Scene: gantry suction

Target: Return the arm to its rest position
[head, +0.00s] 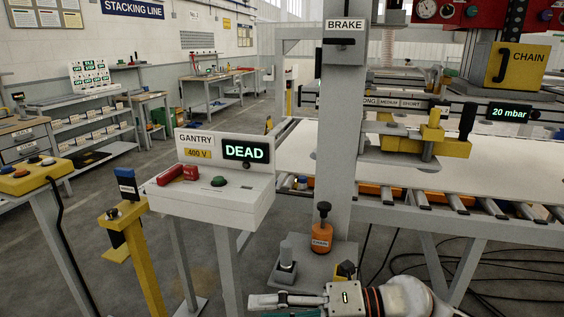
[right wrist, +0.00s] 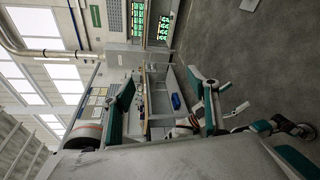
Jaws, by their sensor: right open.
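My right gripper (head: 262,306) is at the bottom edge of the head view, its arm coming in from the right. It is open, with nothing seen between its fingers, and partly cut off by the frame. It is in front of the foot of the grey column (head: 341,130), apart from it as far as I can see. In the right wrist view the teal-padded fingers of the right gripper (right wrist: 162,80) stand apart, with a bench and the floor beyond. My left gripper is not in the head view.
A white gantry console (head: 213,195) reading DEAD stands left of the column. A yellow post (head: 143,255) and yellow box (head: 25,178) are further left. The roller table (head: 478,210), with a white sheet and yellow clamp, is at right. Cables lie below it.

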